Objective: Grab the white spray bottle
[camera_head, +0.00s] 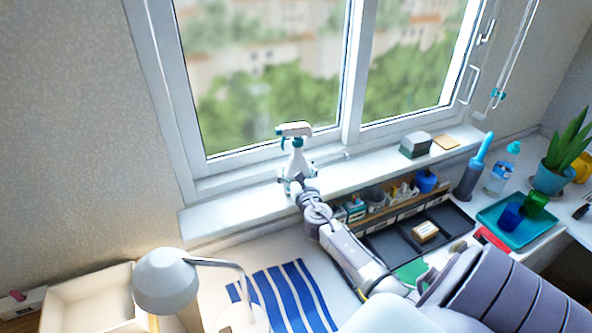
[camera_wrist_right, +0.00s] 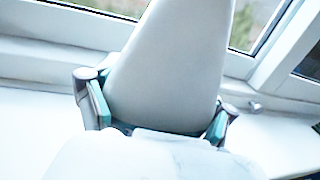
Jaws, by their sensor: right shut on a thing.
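The white spray bottle (camera_head: 297,160) stands upright on the window sill in the head view, with a white and teal trigger head. My right gripper (camera_head: 297,183) is shut on its lower body. In the right wrist view the bottle (camera_wrist_right: 170,70) fills the middle, between the two fingers of the right gripper (camera_wrist_right: 158,122), one finger on each side. Its trigger head is outside that view. The arm hides part of the bottle's base in the head view, so I cannot tell whether it touches the sill. My left gripper is not in view.
The window sill (camera_head: 225,219) runs below the closed window. A desk lamp (camera_head: 166,280), a striped blue cloth (camera_head: 285,297) and a dark organizer (camera_head: 405,240) are below. A water bottle (camera_head: 501,170) and a plant stand at far right.

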